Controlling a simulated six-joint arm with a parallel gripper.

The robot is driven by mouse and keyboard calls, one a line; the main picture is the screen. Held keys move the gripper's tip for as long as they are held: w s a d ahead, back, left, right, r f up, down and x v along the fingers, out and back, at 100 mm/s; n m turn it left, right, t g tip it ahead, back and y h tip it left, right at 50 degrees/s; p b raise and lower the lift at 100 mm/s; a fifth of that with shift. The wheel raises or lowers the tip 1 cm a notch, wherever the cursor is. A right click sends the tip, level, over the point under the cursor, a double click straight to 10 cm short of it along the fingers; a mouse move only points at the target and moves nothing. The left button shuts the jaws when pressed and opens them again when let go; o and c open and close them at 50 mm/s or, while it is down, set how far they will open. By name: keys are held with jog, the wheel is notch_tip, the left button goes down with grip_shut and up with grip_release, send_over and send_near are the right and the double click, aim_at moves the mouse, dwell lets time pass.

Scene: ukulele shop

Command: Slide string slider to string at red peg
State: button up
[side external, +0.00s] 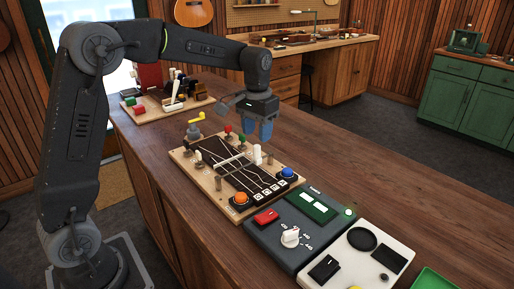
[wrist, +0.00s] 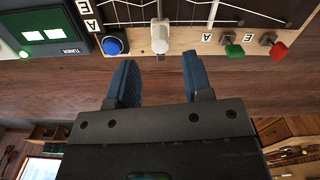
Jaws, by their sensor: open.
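The string board (side external: 184,153) lies on the wooden counter, with dark panel and pale strings. The string slider (side external: 257,154) has an upright white knob at the board's right edge and a pale bar across the strings. In the wrist view the knob (wrist: 160,37) stands just beyond and between my fingertips, apart from them. The red peg (side external: 228,129) is at the board's far end, beside the green peg (side external: 241,138); the red peg (wrist: 279,50) is right of the knob in the wrist view. My gripper (side external: 258,131) is open and empty, above the board's far right side.
A blue button (side external: 287,173) and an orange button (side external: 240,198) sit at the board's near end. A yellow crank (side external: 195,118) rises at the far left corner. A tuner box (side external: 300,222) stands close in front. The counter right of the board is clear.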

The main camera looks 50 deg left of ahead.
aim_at(257, 146)
jog(key=shift+f, duration=2.75)
jog(key=shift+c, duration=0.4)
grip_shut()
